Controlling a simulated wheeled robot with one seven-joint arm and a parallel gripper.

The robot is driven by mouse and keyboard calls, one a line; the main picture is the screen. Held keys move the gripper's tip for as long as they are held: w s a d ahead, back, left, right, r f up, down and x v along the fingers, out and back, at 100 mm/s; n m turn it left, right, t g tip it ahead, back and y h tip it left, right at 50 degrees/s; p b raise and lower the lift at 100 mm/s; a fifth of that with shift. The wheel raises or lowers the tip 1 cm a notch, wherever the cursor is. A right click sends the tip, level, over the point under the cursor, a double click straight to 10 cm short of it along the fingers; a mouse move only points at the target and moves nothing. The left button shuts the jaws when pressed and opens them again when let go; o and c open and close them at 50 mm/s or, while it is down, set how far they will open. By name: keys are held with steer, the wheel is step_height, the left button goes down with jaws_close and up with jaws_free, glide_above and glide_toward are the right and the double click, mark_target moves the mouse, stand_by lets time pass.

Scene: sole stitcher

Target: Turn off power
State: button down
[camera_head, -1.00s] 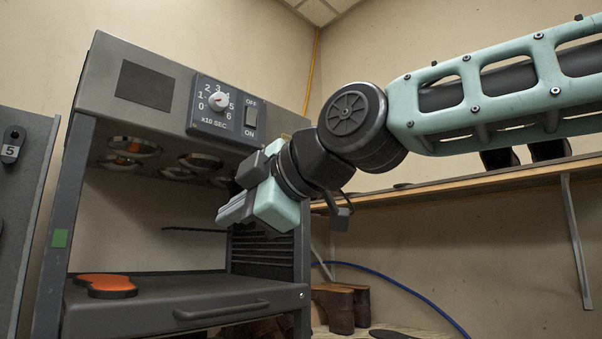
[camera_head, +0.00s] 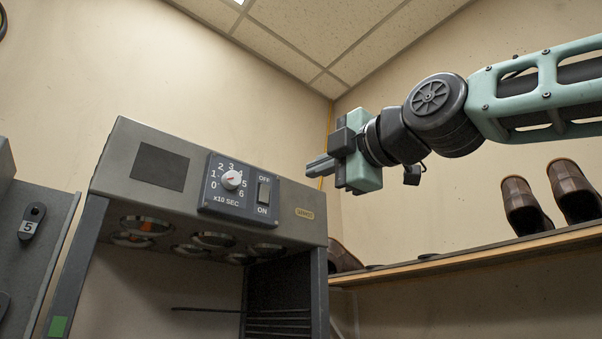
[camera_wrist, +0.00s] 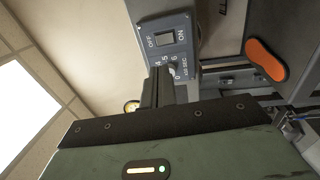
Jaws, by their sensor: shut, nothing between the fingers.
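The power switch (camera_head: 263,191) is a small dark rocker marked OFF above and ON below. It sits on the dark control panel (camera_head: 240,205) of a grey machine (camera_head: 125,165), right of a white timer knob (camera_head: 232,180). The switch also shows in the wrist view (camera_wrist: 165,38), turned sideways beyond the fingers. My gripper (camera_head: 309,168) is shut and empty. In the head view it appears right of the panel and a little above the switch, apart from it. I cannot tell which way the rocker is tipped.
Round lamps (camera_head: 213,239) hang under the machine's hood. A wooden shelf (camera_head: 480,253) with brown shoes (camera_head: 525,205) stands at the right. In the wrist view, an orange sole (camera_wrist: 267,60) lies to the right. The space above the machine is clear.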

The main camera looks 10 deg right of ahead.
mark_target(266, 189)
steer(key=p+x, duration=0.7)
steer(key=x, duration=0.4)
steer(key=shift+w+a+r, duration=0.25)
steer(key=shift+w+a+f+p, duration=0.1)
steer(key=shift+w+a+p, duration=0.25)
steer(key=shift+w+p, duration=0.15)
steer(key=shift+w, duration=0.1)
